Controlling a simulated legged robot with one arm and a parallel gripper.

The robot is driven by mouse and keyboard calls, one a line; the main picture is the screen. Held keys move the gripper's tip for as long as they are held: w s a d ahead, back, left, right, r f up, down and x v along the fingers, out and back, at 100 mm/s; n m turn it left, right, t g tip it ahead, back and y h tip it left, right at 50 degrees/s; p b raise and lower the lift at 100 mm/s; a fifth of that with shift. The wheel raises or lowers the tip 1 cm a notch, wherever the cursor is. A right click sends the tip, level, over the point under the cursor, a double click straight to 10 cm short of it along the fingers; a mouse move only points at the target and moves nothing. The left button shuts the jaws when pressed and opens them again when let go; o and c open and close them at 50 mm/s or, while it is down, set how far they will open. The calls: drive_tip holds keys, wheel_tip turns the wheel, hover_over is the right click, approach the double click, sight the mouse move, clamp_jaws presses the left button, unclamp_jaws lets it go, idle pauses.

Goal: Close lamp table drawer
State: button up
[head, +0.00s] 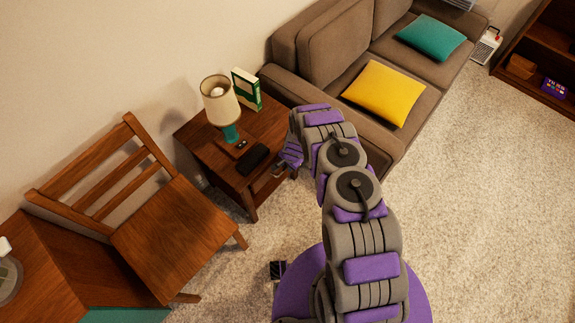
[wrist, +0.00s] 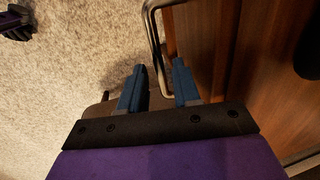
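The lamp table (head: 203,152) is a brown wooden side table between the chair and the sofa. Its drawer front, with a metal handle (head: 279,171), faces my arm. My gripper (head: 290,157) is at that front, partly hidden by my own arm. In the wrist view, my gripper's two blue fingers (wrist: 160,72) are apart. The silver bar handle (wrist: 155,38) reaches down between them, with a visible gap to the fingers. Brown wood of the drawer front (wrist: 186,42) lies just right of the handle. How far the drawer stands out is hard to tell.
A lamp (head: 221,105), a green-and-white box (head: 246,88) and a dark object (head: 252,158) stand on the table. A wooden chair (head: 175,235) is at left, a brown sofa (head: 330,50) at right. Carpet (head: 470,200) is clear at right.

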clamp_jaws()
idle(0.4)
drive_tip(key=w+a, duration=0.1)
drive_tip(key=w+a+b, duration=0.1)
drive_tip(key=shift+w+a+r, duration=0.15)
drive_tip(key=shift+w, duration=0.15)
unclamp_jaws()
drive_tip(key=shift+o, duration=0.9)
drive_tip(key=shift+s, duration=0.15)
